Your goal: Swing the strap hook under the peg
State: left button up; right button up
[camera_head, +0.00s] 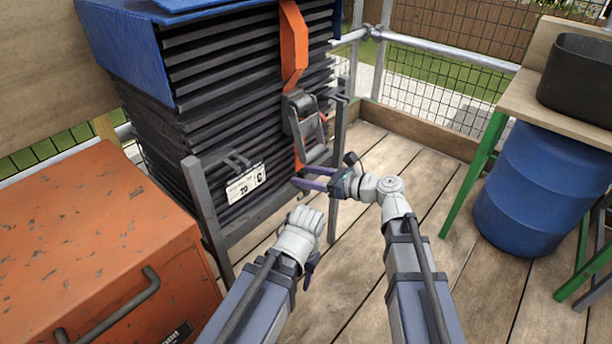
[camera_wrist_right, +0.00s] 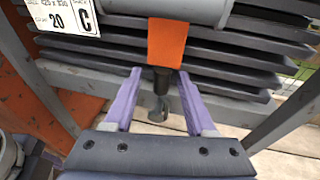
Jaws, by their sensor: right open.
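The orange strap (camera_head: 293,45) runs down the front of the slate stack through a grey ratchet buckle (camera_head: 303,120). In the right wrist view its lower end (camera_wrist_right: 166,42) carries the strap hook (camera_wrist_right: 159,108), with a dark shank and a grey curved tip, hanging below the strap. My right gripper (camera_head: 302,177) is open at the front of the stack. In the right wrist view its purple fingers stand either side of the hook, with gaps. I cannot make out the peg for certain. My left gripper (camera_head: 311,264) is lower, mostly hidden behind its wrist.
Dark slates (camera_head: 235,110) sit in a grey rack (camera_head: 203,205) under a blue cover (camera_head: 125,50). A label (camera_head: 246,184) hangs on the front. An orange chest (camera_head: 95,240) stands left. A blue barrel (camera_head: 540,185) and bench are right. Plank floor between is clear.

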jog(key=p+v, duration=0.1)
jog(key=v, duration=0.6)
jog(key=shift+s+d, duration=0.15)
jog(key=shift+d, duration=0.2)
jog(key=shift+r, duration=0.1)
